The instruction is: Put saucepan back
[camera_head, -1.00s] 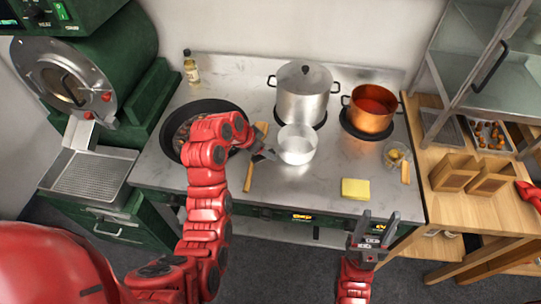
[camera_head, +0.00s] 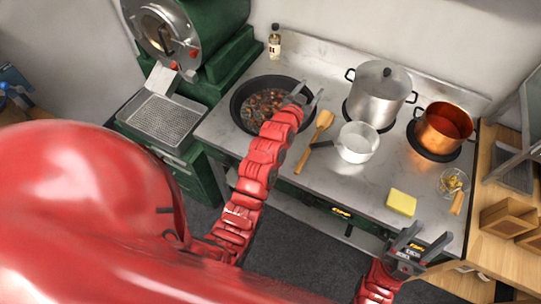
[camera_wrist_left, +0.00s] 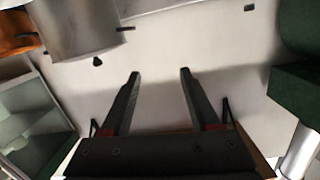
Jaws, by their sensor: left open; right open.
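The small light-metal saucepan (camera_head: 357,142) stands upright on the steel worktop, in front of the tall lidded pot. Its dark handle (camera_head: 322,145) points left. My left gripper (camera_head: 307,97) is open and empty, above the right rim of the black frying pan, up and left of the saucepan and apart from it. Its open fingers also show in the left wrist view (camera_wrist_left: 160,75), with nothing between them; I cannot make out the saucepan there. My right gripper (camera_head: 418,240) is open and empty at the worktop's front edge, below the yellow sponge-like block.
The black frying pan (camera_head: 240,112) holds brown pieces. A wooden spatula (camera_head: 320,124) lies between it and the saucepan. The tall steel pot (camera_head: 379,98) and copper pot (camera_head: 442,132) stand behind. The yellow block (camera_head: 401,202) and a glass bowl (camera_head: 453,181) are at right.

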